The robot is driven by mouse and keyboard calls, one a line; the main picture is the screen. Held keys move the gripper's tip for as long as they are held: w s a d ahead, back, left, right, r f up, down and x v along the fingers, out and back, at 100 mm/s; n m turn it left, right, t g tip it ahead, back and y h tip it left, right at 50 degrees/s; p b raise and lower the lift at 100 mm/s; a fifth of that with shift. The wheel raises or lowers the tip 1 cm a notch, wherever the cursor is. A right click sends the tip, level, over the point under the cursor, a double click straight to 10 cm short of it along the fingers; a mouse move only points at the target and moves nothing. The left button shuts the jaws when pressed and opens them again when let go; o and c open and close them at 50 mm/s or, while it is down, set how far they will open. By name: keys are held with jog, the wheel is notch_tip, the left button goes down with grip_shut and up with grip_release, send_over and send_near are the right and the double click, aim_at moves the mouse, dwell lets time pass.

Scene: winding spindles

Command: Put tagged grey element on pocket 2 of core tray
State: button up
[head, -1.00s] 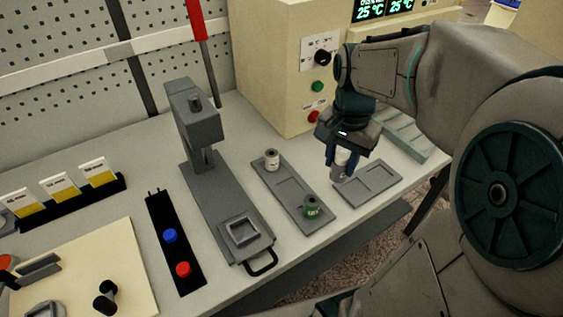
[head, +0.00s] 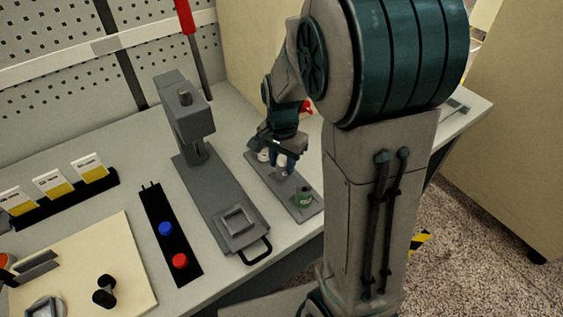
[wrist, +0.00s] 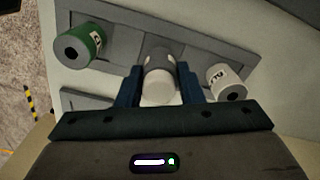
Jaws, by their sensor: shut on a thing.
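My gripper (head: 278,152) is shut on a pale grey, round element, which shows between the fingers in the wrist view (wrist: 158,82). It is over the middle part of the long grey core tray (head: 306,211). I cannot tell whether the held element touches the tray. A green element (head: 304,196) stands at the tray's near end and shows at the left in the wrist view (wrist: 80,46). A white element with a dark-lettered tag (wrist: 227,82) stands at the other end, partly hidden by my gripper in the head view. The middle pocket is mostly hidden under the held element.
A grey press (head: 187,120) with a base and black handle stands left of the tray. A black strip with a blue button (head: 166,229) and a red button (head: 180,261) lies further left. My arm hides the table to the right.

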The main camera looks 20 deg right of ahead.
jog(key=shift+f, duration=0.45)
jog(key=shift+f, duration=0.1)
jog(key=o, duration=1)
